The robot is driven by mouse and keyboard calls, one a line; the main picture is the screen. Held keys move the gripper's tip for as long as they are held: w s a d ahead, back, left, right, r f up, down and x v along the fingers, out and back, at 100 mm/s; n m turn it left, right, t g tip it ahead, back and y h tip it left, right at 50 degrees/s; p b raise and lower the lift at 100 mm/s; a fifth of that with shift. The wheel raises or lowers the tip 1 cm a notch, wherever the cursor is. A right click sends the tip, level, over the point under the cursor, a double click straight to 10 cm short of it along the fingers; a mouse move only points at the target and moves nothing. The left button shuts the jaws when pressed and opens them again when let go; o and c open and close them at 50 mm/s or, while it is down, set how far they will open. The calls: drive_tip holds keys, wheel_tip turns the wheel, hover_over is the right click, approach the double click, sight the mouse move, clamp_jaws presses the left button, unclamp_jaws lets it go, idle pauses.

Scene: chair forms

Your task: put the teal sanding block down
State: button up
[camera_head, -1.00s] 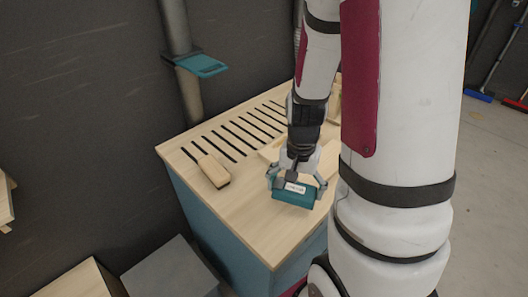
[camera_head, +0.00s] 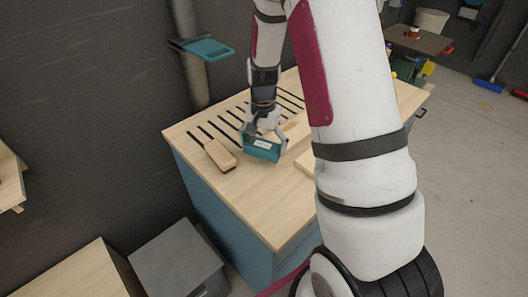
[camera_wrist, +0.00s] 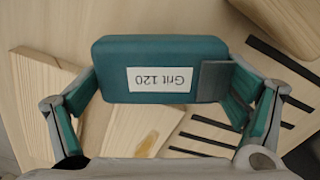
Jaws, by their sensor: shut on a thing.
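The teal sanding block (camera_head: 262,150) is held in my gripper (camera_head: 264,140) over the slotted wooden bench top (camera_head: 262,207). In the wrist view the block (camera_wrist: 112,60) shows a white label reading "Grit 120", upside down in the picture. My gripper (camera_wrist: 160,88) is shut on it, with a finger at each end. In the head view the block looks close to the bench top, but I cannot tell whether it touches.
A wooden-backed brush (camera_head: 219,155) lies just left of the block. A wooden board (camera_head: 305,163) lies to the right, partly hidden by my arm. The bench's front part is clear. A grey box (camera_head: 180,258) stands on the floor at left.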

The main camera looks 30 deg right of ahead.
sight(264, 152)
drive_tip(key=shift+f, duration=1.65)
drive_tip(key=o, duration=0.8)
drive_tip(key=shift+f, duration=0.15)
drive_tip(key=shift+o, duration=0.7)
